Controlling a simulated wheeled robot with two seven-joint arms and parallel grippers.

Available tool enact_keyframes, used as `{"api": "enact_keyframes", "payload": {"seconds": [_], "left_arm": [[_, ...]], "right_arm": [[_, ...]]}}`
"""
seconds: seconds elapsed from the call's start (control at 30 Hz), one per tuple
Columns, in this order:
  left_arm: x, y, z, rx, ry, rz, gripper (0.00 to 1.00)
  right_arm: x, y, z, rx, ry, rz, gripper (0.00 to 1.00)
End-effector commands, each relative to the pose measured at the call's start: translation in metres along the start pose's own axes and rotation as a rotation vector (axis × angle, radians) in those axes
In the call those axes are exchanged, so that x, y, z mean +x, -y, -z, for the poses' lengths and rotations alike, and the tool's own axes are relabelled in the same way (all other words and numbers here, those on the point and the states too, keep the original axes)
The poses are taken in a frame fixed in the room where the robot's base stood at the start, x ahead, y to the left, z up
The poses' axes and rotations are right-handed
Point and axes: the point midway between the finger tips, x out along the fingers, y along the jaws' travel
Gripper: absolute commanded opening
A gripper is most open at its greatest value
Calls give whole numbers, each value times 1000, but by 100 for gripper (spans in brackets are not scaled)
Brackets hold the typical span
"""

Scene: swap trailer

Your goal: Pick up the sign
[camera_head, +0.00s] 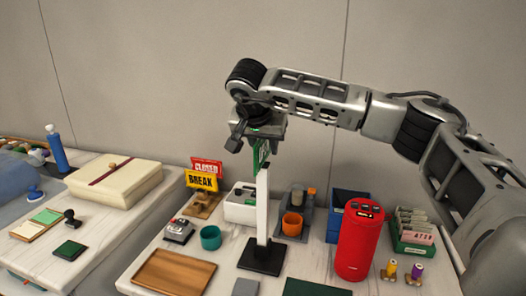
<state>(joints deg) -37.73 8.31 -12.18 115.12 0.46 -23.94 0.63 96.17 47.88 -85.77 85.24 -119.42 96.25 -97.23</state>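A yellow sign reading BREAK (202,181) stands on the table in front of a red sign (207,166), above a wooden stand (203,204). A white upright post (263,205) on a black square base (262,256) has a narrow green panel (260,157) near its top. My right gripper (256,136) points down at the top of this post, right at the green panel. Its fingers are small and partly hidden, so I cannot tell whether they grip the panel. My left gripper is out of view.
Around the post stand a teal cup (210,237), a white box (242,204), an orange cup (292,223) and a red cylinder (358,240). A wooden tray (172,273) lies in front. A second table at left holds a cream box (115,181).

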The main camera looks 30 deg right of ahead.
Motion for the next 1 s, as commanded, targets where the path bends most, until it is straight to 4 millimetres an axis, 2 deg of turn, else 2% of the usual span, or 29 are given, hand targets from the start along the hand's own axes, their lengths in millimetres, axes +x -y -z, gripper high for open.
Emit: {"api": "enact_keyframes", "payload": {"seconds": [0.23,0.27,0.37,0.77,1.0], "left_arm": [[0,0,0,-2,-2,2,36],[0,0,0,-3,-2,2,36],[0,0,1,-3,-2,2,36],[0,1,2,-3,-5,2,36],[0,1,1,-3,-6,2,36]], "right_arm": [[3,0,0,1,-1,1,31],[3,0,0,1,-1,1,28],[3,0,0,1,-1,1,0],[1,0,1,1,-1,2,0],[-16,1,12,3,-4,4,0]]}}
